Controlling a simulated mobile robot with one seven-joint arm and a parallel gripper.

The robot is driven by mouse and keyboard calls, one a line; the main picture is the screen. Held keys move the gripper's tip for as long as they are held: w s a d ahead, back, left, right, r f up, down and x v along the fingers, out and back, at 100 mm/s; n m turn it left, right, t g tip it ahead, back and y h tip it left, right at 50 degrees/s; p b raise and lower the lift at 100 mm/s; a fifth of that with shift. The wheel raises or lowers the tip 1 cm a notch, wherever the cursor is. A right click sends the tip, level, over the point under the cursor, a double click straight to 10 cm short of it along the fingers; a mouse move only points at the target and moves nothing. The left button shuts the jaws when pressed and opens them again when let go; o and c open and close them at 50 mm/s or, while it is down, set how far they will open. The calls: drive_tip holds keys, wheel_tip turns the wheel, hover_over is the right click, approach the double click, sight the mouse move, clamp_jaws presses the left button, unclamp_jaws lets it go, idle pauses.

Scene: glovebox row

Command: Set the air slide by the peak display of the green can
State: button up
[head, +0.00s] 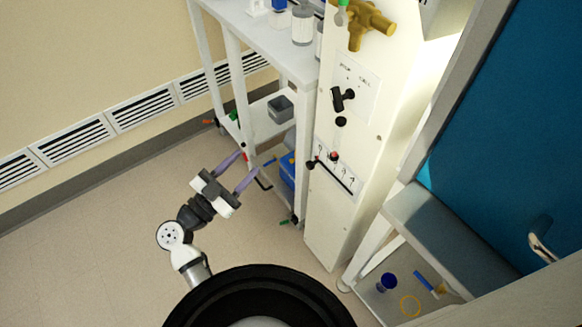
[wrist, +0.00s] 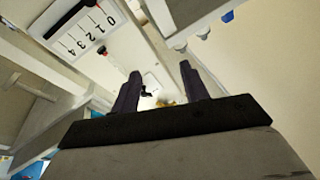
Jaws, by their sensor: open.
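A white scale plate with a dark slot and a dark knob at the slot's left end, which looks like the air slide (head: 335,176), is on the front of the white cabinet (head: 322,222). In the wrist view this slide plate (wrist: 84,34) is at upper left, with figures 0 to 4 and tick marks. My gripper (head: 240,170) is open and empty, in the air left of the cabinet and apart from the slide. Its two dark fingers (wrist: 160,78) point up in the wrist view. I cannot make out a green can or its peak display.
Above the slide is a black handle (head: 342,99) on a labelled plate, and higher a brass valve (head: 366,22). A white cart (head: 268,50) with containers stands behind my gripper. A blue door (head: 515,130) and a low shelf are at right. Floor at left is clear.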

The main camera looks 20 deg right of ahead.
sight(308, 166)
drive_tip(key=s+d+f+g+y, duration=0.1)
drive_tip(key=s+d+f+g, duration=0.25)
drive_tip(key=f, duration=0.45)
drive_tip(key=shift+n+g, duration=0.35)
drive_tip(key=shift+n, duration=0.05)
drive_tip(key=x, duration=0.4)
drive_tip(key=p+x, duration=0.1)
drive_tip(key=x, duration=0.8)
drive_tip(key=shift+w+f, duration=0.25)
clamp_jaws()
